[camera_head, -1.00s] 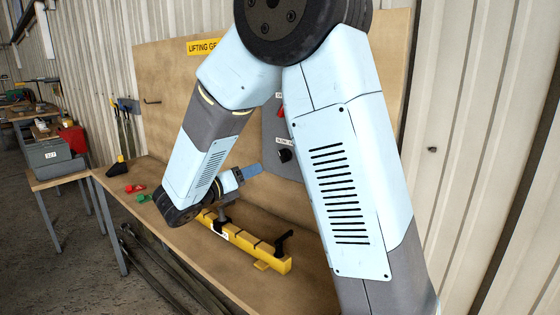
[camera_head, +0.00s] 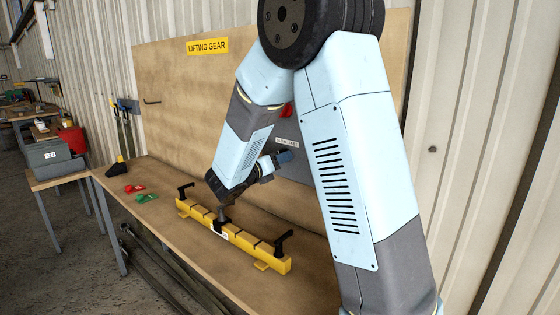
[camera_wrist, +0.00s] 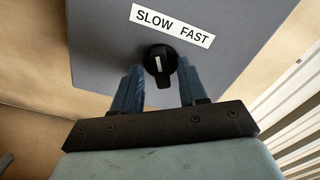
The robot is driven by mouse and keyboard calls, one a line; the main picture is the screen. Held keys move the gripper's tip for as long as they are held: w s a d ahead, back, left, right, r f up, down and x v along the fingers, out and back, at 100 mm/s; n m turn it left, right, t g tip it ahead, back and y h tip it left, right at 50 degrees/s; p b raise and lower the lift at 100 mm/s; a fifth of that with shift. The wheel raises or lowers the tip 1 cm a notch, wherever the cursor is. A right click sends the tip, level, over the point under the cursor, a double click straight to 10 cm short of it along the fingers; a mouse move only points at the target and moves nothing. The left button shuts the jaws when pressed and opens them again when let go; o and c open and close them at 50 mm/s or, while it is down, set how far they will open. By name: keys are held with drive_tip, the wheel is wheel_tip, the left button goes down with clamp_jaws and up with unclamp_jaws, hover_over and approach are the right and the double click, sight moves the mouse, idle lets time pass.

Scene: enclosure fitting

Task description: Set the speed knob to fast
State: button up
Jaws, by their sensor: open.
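The black speed knob (camera_wrist: 159,62) sits on a grey panel (camera_wrist: 100,40) in the wrist view, under a white label (camera_wrist: 172,26) reading SLOW FAST. Its white mark points up toward the gap between the two words, and its black handle part extends down. My gripper (camera_wrist: 160,82) is open, with one blue finger on each side of the knob's lower part. I cannot tell whether either finger touches it. In the head view my gripper (camera_head: 288,157) is at the panel (camera_head: 294,172), just under the label (camera_head: 287,143), and hides the knob.
A yellow bar with black clamp handles (camera_head: 240,240) lies on the wooden bench (camera_head: 160,215) below my arm. Red and green pieces (camera_head: 135,189) lie on the bench at left. A red part (camera_head: 287,110) shows on the panel above the label.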

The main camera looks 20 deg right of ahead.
clamp_jaws()
idle(0.4)
drive_tip(key=shift+m, duration=0.3)
drive_tip(key=m, duration=1.1)
drive_tip(key=shift+w+a, duration=0.2)
drive_tip(key=shift+a, duration=0.1)
drive_tip(key=shift+m, duration=0.3)
